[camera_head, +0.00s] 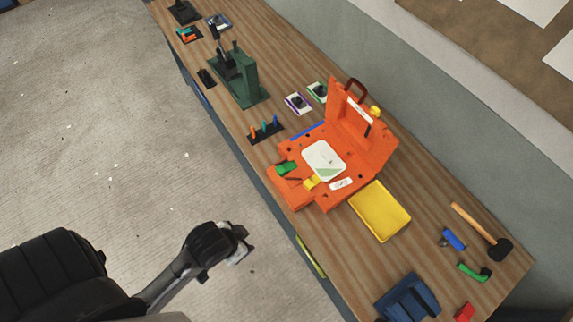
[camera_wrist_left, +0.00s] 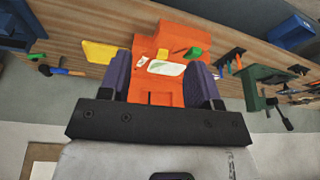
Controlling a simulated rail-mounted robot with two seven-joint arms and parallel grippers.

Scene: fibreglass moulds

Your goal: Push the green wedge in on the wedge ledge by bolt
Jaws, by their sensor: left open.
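The orange mould (camera_head: 345,165) stands open on the bench, its lid half raised at the back right. The green wedge (camera_head: 287,168) sits at the mould's front left edge. It also shows in the left wrist view (camera_wrist_left: 195,52). I cannot tell how far in it sits. A yellow block (camera_head: 312,183) lies close to its right. A pale part (camera_head: 323,160) lies in the middle of the mould. My left gripper (camera_head: 242,243) is over the floor, short of the bench and apart from the mould. Its purple fingers (camera_wrist_left: 162,80) are open and empty. My right gripper is out of view.
A yellow tray (camera_head: 380,211) lies right of the mould. A rack of coloured tools (camera_head: 265,131) stands to its left, a dark green press (camera_head: 243,80) beyond. A mallet (camera_head: 482,232) and a blue bin (camera_head: 408,298) are at the right. The space between gripper and bench is clear.

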